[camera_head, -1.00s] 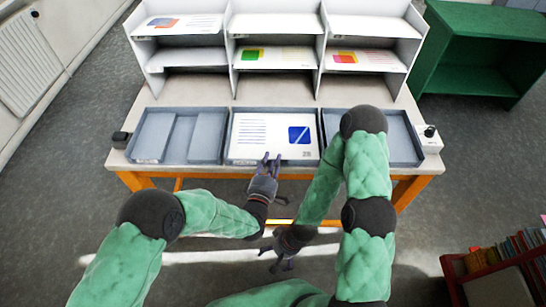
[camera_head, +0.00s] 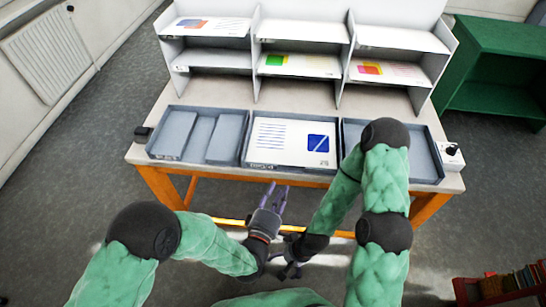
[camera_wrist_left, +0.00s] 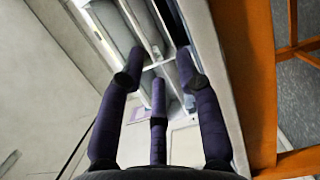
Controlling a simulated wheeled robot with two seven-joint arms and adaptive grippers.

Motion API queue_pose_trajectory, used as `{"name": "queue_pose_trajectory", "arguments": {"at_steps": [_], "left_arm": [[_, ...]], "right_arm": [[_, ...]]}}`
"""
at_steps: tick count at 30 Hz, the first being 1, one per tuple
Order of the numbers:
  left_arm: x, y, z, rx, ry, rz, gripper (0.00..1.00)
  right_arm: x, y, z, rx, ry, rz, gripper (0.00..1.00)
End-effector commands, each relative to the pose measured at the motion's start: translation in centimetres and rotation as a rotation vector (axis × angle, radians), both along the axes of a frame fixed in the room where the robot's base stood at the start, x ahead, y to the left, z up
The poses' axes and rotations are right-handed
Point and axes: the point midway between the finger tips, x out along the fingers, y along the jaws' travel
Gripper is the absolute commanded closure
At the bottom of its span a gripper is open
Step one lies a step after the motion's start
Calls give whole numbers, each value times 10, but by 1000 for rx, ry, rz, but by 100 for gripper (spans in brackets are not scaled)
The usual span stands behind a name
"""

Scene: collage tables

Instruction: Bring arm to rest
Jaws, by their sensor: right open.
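My left gripper (camera_head: 277,189) is open and empty in the head view, just in front of the table's front edge and below the middle tray. In the left wrist view its dark fingers (camera_wrist_left: 155,85) are spread with nothing between them. My right gripper (camera_head: 284,269) is open and empty, lower and close beside the left wrist, near my body. My right arm is bent, and its elbow covers part of the right tray.
The table (camera_head: 290,97) bears a left tray (camera_head: 228,140), a middle tray (camera_head: 290,172) holding a printed sheet (camera_head: 290,143), and a right tray (camera_head: 424,157). A white shelf unit (camera_head: 255,75) with several sheets stands behind. A green cabinet (camera_head: 490,80) is at right.

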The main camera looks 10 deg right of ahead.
Motion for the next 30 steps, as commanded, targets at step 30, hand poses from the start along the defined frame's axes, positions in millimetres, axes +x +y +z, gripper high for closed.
{"name": "queue_pose_trajectory", "arguments": {"at_steps": [30], "left_arm": [[-44,153,-164,926,619,-369,66]], "right_arm": [[0,0,50,0,0,0,0]]}}
